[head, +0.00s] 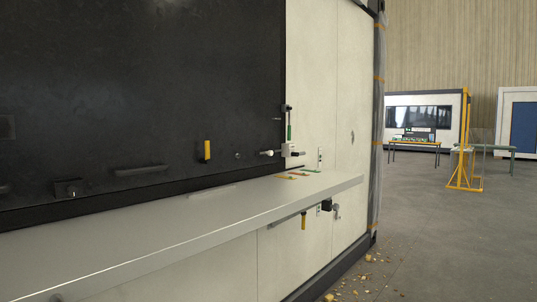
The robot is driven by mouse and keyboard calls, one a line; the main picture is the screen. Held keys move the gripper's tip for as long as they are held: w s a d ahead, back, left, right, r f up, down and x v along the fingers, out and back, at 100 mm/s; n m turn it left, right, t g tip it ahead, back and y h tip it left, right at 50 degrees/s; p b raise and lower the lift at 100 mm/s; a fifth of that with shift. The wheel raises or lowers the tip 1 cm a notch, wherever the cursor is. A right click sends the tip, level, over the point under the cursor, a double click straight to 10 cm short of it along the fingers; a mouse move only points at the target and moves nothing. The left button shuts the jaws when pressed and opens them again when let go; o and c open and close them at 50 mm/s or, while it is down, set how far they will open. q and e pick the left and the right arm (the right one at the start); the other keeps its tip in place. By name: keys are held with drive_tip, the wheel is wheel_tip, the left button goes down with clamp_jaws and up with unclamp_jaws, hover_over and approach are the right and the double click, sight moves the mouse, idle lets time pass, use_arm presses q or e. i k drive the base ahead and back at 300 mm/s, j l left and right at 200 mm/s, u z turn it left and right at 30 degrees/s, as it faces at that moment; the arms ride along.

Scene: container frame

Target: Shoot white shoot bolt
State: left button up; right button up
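A small white bolt with a rounded white knob (267,153) lies horizontally near the right edge of the black panel. Its knob points left, and its right end meets a pale block (290,150) on the cream wall. It is small in the head view, so I cannot tell how far its rod is drawn or pushed. A vertical piece with a green and dark shaft (289,130) stands just above the block. Neither of my grippers is in view.
A long pale shelf (200,228) juts out below the panel. A yellow handle (207,151) and a dark bar handle (141,170) are on the black panel (140,80). More fittings, including a yellow handle (304,221), hang under the shelf. Open floor (440,240) lies right, with scattered debris.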

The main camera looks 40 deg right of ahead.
sight(270, 153)
drive_tip(key=i+l, duration=0.1)
drive_tip(key=l, duration=0.45)
drive_tip(key=i+l, duration=0.15)
drive_tip(key=l, duration=0.35)
drive_tip(key=i+l, duration=0.1)
drive_tip(key=l, duration=0.45)
drive_tip(key=i+l+u, duration=0.1)
drive_tip(key=l, duration=0.45)
